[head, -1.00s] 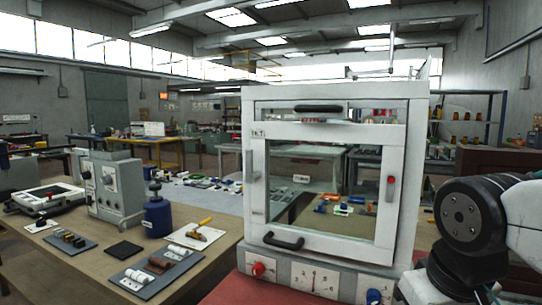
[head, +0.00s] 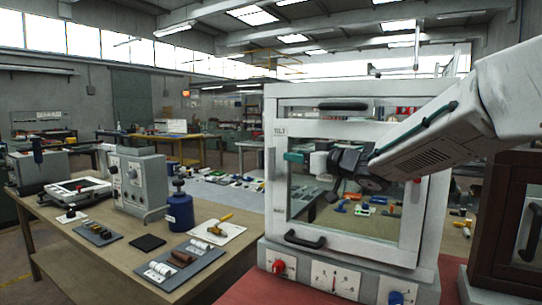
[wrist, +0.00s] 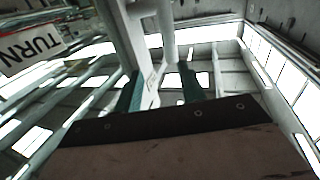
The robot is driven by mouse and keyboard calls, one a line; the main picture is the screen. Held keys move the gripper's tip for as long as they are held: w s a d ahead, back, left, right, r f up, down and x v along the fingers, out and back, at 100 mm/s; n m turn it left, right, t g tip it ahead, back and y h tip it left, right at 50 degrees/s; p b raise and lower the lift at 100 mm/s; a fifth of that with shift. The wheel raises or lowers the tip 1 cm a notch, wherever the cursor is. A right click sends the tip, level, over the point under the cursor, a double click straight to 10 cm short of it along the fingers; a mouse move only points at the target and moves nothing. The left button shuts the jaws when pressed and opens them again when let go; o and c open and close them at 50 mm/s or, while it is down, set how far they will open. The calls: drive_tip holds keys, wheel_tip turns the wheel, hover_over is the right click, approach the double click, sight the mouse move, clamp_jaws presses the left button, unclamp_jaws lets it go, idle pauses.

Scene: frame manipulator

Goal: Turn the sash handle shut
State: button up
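The white cabinet (head: 352,90) has a glazed sash in a white frame. A small grey upright handle (head: 270,163) sits on its left post. A second, red-topped handle on the right post is largely behind my arm. A black bar handle (head: 305,240) is at the sash bottom. My gripper (head: 295,157) is in front of the upper left glass, its teal tips pointing left towards the left handle, seemingly just short of it. In the wrist view the two teal fingers (wrist: 161,88) are apart. A pale post shows between and beyond them; I see no grip on anything.
A "TURN" label (wrist: 32,50) shows at left in the wrist view. Red and blue knobs line the cabinet base. A wooden bench (head: 100,245) with instruments and a blue bottle (head: 180,208) stands left. A dark brown cabinet (head: 500,225) stands close at right.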

sight(271, 172)
drive_tip(key=shift+n+g+y, duration=0.4)
drive_tip(key=shift+y, duration=0.3)
drive_tip(key=x, duration=0.9)
drive_tip(key=shift+s+a+f, duration=0.3)
drive_tip(key=shift+s+a, duration=0.05)
clamp_jaws()
